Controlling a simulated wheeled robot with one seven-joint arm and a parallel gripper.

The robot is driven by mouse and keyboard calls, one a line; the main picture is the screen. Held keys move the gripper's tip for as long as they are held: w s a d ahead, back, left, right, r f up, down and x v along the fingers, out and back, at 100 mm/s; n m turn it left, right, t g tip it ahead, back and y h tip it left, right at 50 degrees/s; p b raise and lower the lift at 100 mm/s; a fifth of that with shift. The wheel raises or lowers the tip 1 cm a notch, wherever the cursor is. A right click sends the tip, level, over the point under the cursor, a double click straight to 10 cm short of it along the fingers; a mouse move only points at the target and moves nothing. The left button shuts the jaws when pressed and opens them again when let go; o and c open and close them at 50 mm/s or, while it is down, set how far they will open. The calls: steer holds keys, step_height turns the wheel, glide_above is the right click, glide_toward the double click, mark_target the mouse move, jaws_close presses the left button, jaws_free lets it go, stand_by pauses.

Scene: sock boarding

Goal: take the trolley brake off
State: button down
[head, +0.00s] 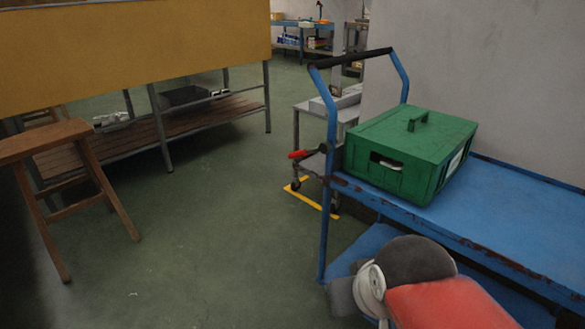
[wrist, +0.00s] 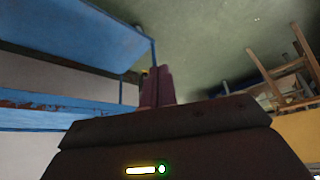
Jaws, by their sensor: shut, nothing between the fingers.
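The blue trolley (head: 490,215) stands at the right in the head view, with a push handle (head: 350,58) at its left end. A short lever with a red grip (head: 299,154) sticks out to the left from the handle's near post; it looks like the brake lever. My gripper (wrist: 162,84) shows in the wrist view, its fingers together and empty. In the head view my arm is low in front of the trolley, below and right of the lever, and the fingertips cannot be made out. The lever cannot be made out in the wrist view; blue trolley parts show at its left.
A green lidded box (head: 410,150) sits on the trolley's top. A grey cart (head: 310,120) and yellow floor marking (head: 312,197) lie behind the lever. A wooden stool (head: 60,190) and a slatted rack (head: 150,130) stand left. The green floor between is clear.

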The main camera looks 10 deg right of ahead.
steer(key=w+d+f+n+g+h+b, duration=0.2)
steer(key=w+d+f+n+g+h, duration=0.4)
steer(key=w+d+n, duration=0.35)
steer(key=w+d+f+n+t+h+b, duration=0.25)
steer(key=w+n+h, duration=0.45)
steer(key=w, duration=0.4)
steer(key=w+a+f+n+t, duration=0.2)
steer(key=w+a+n+t, duration=0.6)
steer(key=w+a+n, duration=0.1)
steer(key=w+a+f+n+t+b, duration=0.1)
steer(key=w+a+f+n+t, duration=0.1)
steer(key=w+a+n+t, duration=0.6)
steer(key=shift+w+a+n+t+h, duration=0.35)
steer(key=shift+n+t, duration=0.3)
steer(key=shift+n, duration=0.6)
